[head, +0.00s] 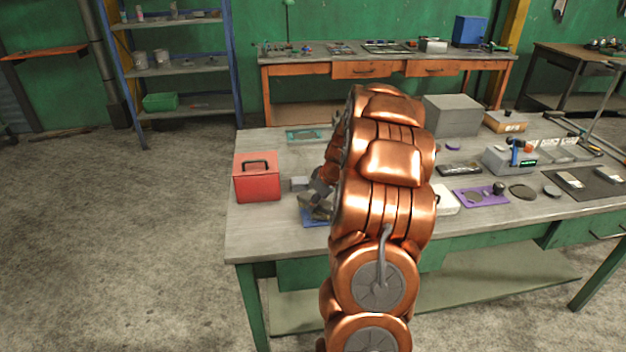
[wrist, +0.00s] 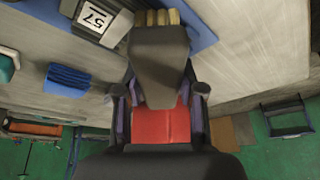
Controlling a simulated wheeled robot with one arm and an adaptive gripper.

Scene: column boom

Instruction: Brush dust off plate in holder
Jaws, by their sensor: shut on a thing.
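My gripper (wrist: 160,92) is shut on a brush (wrist: 159,52) with a dark grey body and tan bristles, which point to the top of the wrist view. A white plate marked 57 (wrist: 94,18) sits in a dark holder (wrist: 117,29) on a blue mat (wrist: 200,28), up and left of the bristles. The bristles look apart from the plate; their height above the mat is unclear. In the head view, my gripper (head: 319,198) is above the blue mat (head: 314,222), partly hidden by my arm. The plate cannot be made out there.
A red box (head: 257,178) with a dark handle stands left of my gripper on the workbench (head: 275,236). A small grey block (head: 299,184) is between them. A purple tray (head: 472,197) is on the right. The bench's front left is clear.

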